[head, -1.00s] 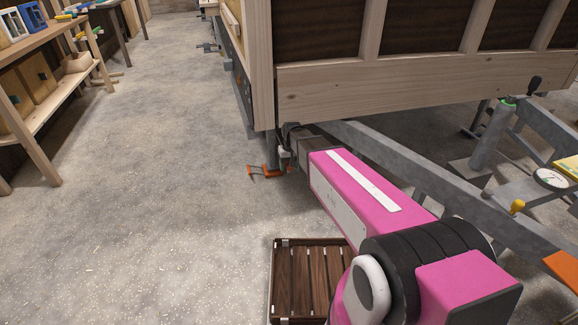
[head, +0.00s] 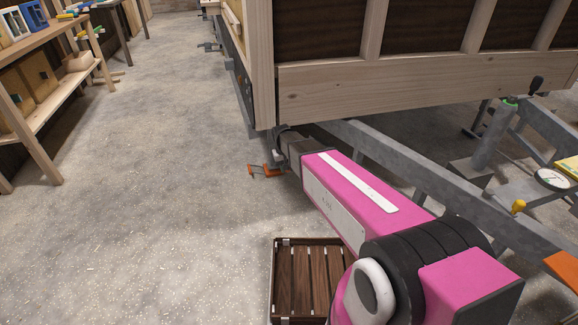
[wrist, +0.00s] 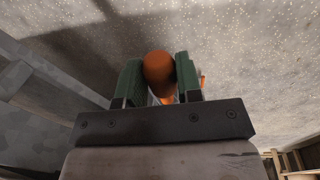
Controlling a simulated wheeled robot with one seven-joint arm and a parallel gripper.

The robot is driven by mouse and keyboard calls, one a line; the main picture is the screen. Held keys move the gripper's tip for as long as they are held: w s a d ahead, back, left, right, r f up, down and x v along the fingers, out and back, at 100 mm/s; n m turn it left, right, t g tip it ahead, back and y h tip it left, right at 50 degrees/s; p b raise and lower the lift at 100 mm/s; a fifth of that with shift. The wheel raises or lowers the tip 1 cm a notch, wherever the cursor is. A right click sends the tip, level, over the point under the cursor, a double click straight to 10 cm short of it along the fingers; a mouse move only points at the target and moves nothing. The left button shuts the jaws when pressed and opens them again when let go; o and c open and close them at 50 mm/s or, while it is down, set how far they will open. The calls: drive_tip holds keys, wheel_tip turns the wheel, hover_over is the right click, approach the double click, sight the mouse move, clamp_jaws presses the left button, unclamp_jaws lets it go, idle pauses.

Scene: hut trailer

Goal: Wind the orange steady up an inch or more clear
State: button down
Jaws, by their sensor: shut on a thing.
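The orange foot of the steady (head: 265,170) shows low by the floor under the hut's near corner, partly hidden behind the end of my arm. I cannot tell from here whether it touches the floor. In the wrist view, a rounded orange knob (wrist: 158,66) sits between the two green fingers of my gripper (wrist: 159,78), which is shut on it. More orange shows just behind the right finger. In the head view my gripper's fingers are hidden by the wrist, and so is the steady's upper leg.
The wooden hut (head: 415,88) overhangs my arm. A slatted crate (head: 309,278) stands on the floor below my arm. The floor at left is clear up to the shelves (head: 42,125).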

drive_tip(key=s+a+f+t+h, duration=0.1)
drive_tip(key=a+f+t+h, duration=0.1)
drive_tip(key=f+h, duration=0.6)
drive_tip(key=shift+a+t+h, duration=0.3)
drive_tip(key=shift+a+h, duration=0.3)
drive_tip(key=shift+a, duration=0.25)
drive_tip(key=c, duration=0.8)
unclamp_jaws()
drive_tip(key=v, duration=1)
drive_tip(key=shift+s+a+r, duration=0.15)
drive_tip(key=shift+a+r, duration=0.1)
drive_tip(key=shift+a, duration=0.05)
